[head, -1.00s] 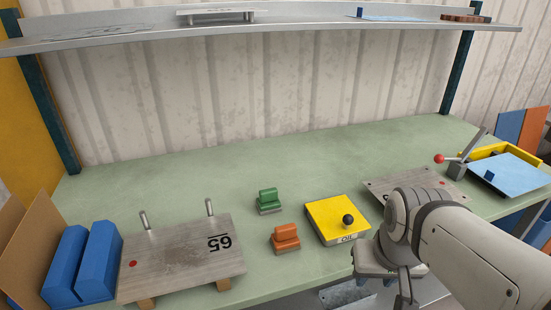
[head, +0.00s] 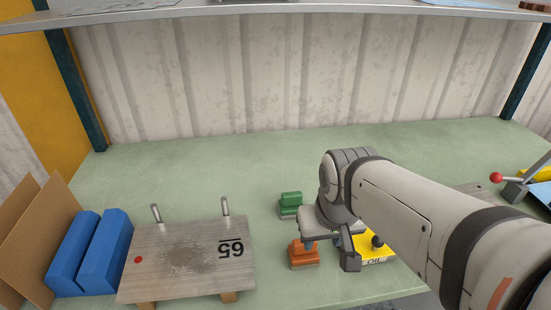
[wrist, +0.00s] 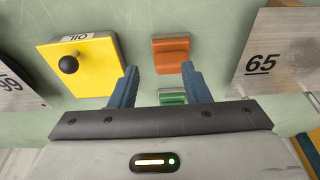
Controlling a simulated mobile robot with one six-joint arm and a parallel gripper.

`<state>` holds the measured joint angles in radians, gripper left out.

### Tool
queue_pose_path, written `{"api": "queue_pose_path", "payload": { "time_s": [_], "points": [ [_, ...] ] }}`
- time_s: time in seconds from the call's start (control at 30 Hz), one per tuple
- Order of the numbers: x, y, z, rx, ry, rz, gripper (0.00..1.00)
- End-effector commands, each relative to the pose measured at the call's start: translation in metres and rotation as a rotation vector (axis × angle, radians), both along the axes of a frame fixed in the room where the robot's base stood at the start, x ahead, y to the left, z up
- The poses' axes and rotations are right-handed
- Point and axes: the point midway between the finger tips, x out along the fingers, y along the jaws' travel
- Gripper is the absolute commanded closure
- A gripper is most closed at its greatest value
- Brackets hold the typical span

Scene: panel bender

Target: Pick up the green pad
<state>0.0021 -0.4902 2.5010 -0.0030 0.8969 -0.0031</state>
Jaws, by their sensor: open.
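The green pad (head: 290,200) stands on the green bench top in the head view, just left of my wrist. In the wrist view the green pad (wrist: 172,98) shows partly between my two blue fingers, its near part cut off by the gripper body. My gripper (wrist: 159,71) is open, with nothing held. In the head view my gripper (head: 329,246) hangs over the bench near the orange pad, partly hidden by my own arm.
An orange pad (head: 303,254) stands close to the green one. A metal plate marked 65 (head: 190,262) with two pins and blue blocks (head: 104,250) lie left. The bench behind is clear.

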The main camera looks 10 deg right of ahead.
Motion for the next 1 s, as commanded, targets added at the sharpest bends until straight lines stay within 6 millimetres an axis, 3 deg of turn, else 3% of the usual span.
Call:
{"api": "queue_pose_path", "payload": {
  "time_s": [0.1,0.17,0.5,0.6,1.0],
  "points": [
    [0.015,0.0,0.001,0.0,-0.009,0.0,0.47],
    [0.029,0.017,0.001,-0.001,-0.019,-0.005,0.42],
    [0.139,0.024,-0.015,0.001,-0.115,-0.007,0.15],
    [0.16,0.025,-0.022,0.001,-0.137,-0.007,0.15],
    [0.187,0.025,-0.051,0.003,-0.157,-0.006,0.15]
  ]
}}
